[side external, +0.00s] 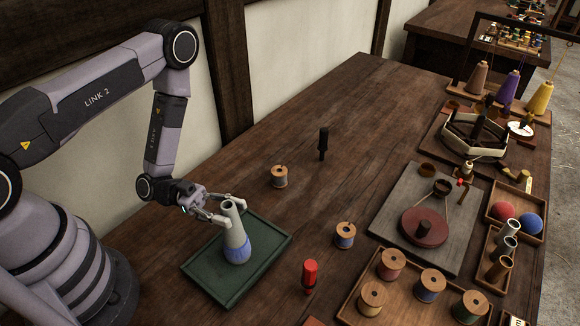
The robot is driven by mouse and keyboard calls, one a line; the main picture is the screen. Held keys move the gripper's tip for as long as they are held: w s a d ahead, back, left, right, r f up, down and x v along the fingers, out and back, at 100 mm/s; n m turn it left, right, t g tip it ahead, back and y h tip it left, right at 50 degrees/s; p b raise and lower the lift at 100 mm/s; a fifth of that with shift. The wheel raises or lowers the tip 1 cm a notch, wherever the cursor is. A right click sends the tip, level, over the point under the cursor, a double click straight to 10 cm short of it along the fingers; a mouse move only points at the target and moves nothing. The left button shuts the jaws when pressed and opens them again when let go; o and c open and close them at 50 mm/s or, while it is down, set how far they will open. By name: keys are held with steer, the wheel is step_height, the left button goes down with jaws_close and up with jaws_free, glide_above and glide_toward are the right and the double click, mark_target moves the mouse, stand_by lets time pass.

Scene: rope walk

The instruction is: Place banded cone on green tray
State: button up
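The banded cone (236,241), pale grey-green with a blue band low down, stands on the green tray (208,274), right of its middle. Its narrow open end is up, and its base appears to rest on the tray. My gripper (233,212) is at the cone's upper part, coming from the left. One finger is at the cone's left side and the other reaches behind its top to the right. I cannot tell whether the fingers press on the cone or stand slightly apart from it.
A red-handled tool (310,274) and a blue-thread spool (345,235) stand right of the tray. Another spool (279,177) and a black-handled tool (323,144) stand behind. A spool tray (347,310) and a grey board (388,218) lie farther right. The far middle of the table is clear.

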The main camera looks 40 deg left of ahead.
steer(key=o, duration=0.3)
